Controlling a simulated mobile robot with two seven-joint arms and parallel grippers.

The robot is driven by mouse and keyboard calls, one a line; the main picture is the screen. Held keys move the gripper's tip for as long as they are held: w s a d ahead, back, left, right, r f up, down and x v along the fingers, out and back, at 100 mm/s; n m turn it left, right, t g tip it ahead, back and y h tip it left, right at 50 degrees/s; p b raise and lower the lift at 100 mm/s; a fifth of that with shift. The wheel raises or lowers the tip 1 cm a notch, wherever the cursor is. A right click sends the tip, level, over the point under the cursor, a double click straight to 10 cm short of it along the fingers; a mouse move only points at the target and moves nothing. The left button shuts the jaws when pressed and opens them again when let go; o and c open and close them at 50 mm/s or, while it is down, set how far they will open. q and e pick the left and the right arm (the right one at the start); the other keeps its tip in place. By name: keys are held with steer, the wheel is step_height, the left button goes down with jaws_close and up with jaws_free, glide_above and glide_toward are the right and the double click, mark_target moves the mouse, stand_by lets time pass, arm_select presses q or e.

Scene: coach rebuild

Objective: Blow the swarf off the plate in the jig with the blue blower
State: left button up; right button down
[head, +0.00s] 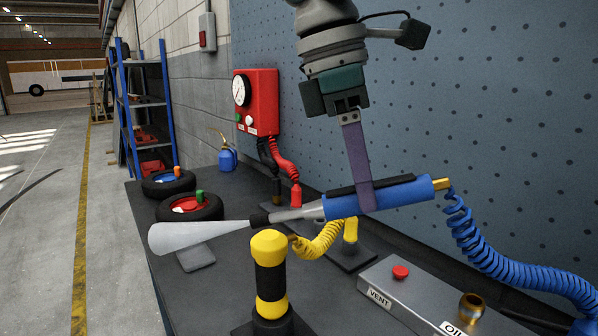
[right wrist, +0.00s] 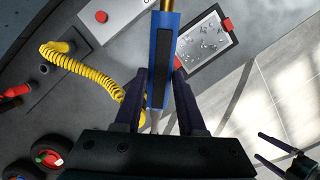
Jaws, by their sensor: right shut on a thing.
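My right gripper (head: 366,205) is shut on the blue blower (head: 400,194) and holds it above the bench. The blower lies nearly level, its grey nozzle pointing left and its blue coiled hose leaving at right. A pale cone (head: 195,237) spreads left from the nozzle tip. In the right wrist view, the blower (right wrist: 160,70) runs between the fingers. The plate (right wrist: 206,42), with grey swarf on it, sits in the jig beside the blower, away from the nozzle end. The head view does not show the plate. My left gripper (right wrist: 259,146) shows open and empty.
A yellow-and-black tool (head: 270,275) with a yellow coiled hose stands below the nozzle. A grey box (head: 395,305) with a red button is in front. Two small wheels (head: 190,207), a blue oil can (head: 227,158) and a red gauge box (head: 256,100) are farther back.

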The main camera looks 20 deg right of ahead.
steer(key=w+d+f+n+t+b, duration=0.1)
steer(key=w+d+f+n+t, duration=0.8)
steer(key=n, duration=1)
steer(key=s+a+f+g+b, duration=0.1)
steer(key=s+a+f, duration=0.1)
steer(key=s, duration=0.3)
steer(key=shift+a+f+y, duration=0.3)
steer(key=shift+f, duration=0.6)
stand_by(1.8)
stand_by(0.3)
